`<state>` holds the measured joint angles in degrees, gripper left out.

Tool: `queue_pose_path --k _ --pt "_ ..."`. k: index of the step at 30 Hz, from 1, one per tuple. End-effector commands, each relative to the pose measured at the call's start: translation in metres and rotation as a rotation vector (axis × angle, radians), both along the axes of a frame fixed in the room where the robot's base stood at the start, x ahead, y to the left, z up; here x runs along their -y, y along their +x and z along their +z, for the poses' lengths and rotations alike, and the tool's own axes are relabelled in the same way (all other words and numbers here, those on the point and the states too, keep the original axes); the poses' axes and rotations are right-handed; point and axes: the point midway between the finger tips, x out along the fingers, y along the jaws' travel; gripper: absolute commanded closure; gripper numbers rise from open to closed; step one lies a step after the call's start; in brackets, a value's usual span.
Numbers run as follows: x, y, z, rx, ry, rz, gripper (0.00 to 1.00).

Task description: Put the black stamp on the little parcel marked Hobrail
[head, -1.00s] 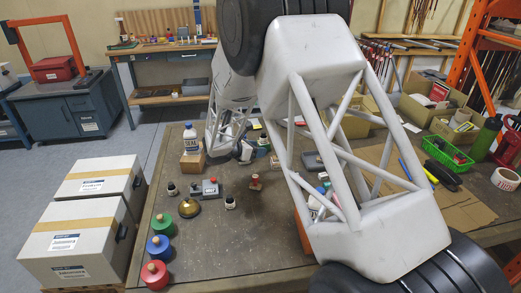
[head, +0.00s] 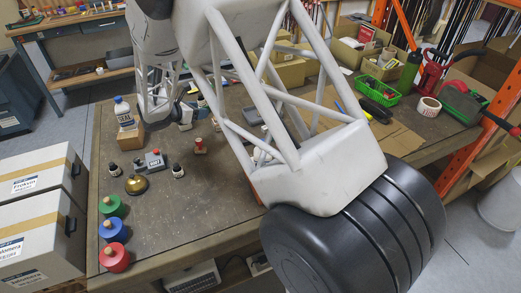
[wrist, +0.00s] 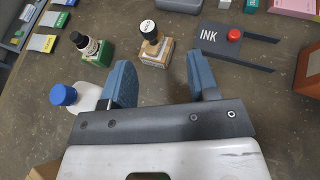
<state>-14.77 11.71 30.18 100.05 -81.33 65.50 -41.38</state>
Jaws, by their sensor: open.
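My gripper (wrist: 162,82) is open, its two blue fingertips apart with nothing between them. No parcel reading Hobrail is legible.
On the bench (head: 190,220) are a brass bell (head: 136,185) and green, blue and red knobbed pieces (head: 114,258). Large cartons (head: 38,228) stand left.

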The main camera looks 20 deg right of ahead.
Motion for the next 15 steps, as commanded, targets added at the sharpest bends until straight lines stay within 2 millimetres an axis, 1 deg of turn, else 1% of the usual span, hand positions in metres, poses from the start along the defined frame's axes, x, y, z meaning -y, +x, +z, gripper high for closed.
queue_pose_path --k 1,5,8,15 --pt "0.005 -0.006 0.01 0.016 0.02 -0.022 0.45" --pt "0.019 -0.03 0.033 0.062 0.093 -0.102 0.45" --pt "0.03 -0.053 0.054 0.107 0.159 -0.177 0.45" --pt "0.053 -0.114 0.097 0.222 0.326 -0.368 0.45"
